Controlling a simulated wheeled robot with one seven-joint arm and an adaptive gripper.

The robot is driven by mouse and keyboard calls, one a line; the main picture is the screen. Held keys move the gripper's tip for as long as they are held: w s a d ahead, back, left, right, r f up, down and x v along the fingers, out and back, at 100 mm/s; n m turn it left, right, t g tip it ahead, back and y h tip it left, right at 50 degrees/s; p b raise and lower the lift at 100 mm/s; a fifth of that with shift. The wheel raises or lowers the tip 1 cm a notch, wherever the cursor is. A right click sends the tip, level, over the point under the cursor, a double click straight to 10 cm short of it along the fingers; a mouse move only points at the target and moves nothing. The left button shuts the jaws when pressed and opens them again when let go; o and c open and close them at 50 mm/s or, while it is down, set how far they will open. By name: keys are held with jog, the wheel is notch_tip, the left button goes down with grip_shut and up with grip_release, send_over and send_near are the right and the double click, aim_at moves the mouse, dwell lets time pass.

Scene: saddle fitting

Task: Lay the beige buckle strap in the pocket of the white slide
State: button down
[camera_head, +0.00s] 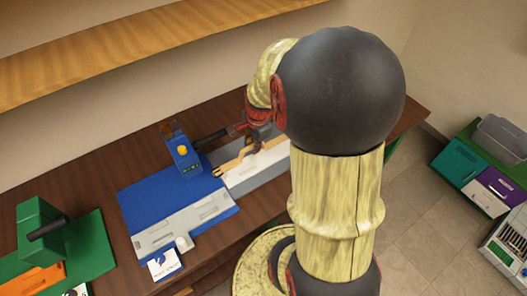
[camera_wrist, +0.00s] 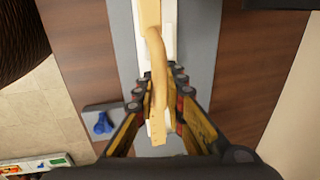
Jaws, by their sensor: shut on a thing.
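The beige buckle strap (camera_head: 236,161) is held between the fingers of my gripper (camera_head: 256,147). In the wrist view the strap (camera_wrist: 157,62) runs lengthwise between the fingertips of my gripper (camera_wrist: 157,88), one end towards the camera. The white slide (camera_head: 262,165) lies under the strap and lines up roughly with it. In the wrist view only narrow white edges of the slide (camera_wrist: 169,42) show beside the strap. The strap hides the pocket. I cannot tell whether the strap touches the slide or is just above it.
The slide lies along a grey strip (camera_wrist: 203,50) on the dark wooden table (camera_wrist: 257,65). A blue fixture (camera_head: 183,152) with a yellow knob and dark lever stands close left. A blue base with a grey plate (camera_head: 190,222) lies in front. A green fixture (camera_head: 42,228) stands far left.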

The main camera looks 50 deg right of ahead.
aim_at(268, 145)
jog(key=d+f+b, duration=0.1)
jog(key=d+f, duration=0.5)
jog(key=shift+w+d+f+b, duration=0.1)
jog(key=shift+w+f+b, duration=0.1)
jog(key=shift+b, duration=0.1)
jog(key=shift+d+f+b, duration=0.15)
jog(key=shift+f+b, duration=0.15)
jog(key=shift+f, duration=0.55)
jog(key=shift+d+f+b, duration=0.1)
jog(key=shift+f+b, duration=0.2)
jog(key=shift+f, duration=0.55)
jog(key=shift+f, duration=0.2)
jog(key=c, duration=1.8)
grip_release()
jog(key=shift+c, duration=0.2)
jog(key=shift+r, duration=0.2)
jog(key=r+p, duration=0.1)
jog(key=r, duration=0.3)
jog(key=s+r+p, duration=0.1)
jog(key=r, duration=0.3)
jog(key=s+r+p, duration=0.1)
jog(key=r, duration=0.2)
jog(key=shift+s+a+r, duration=0.1)
jog(key=shift+a+r, duration=0.3)
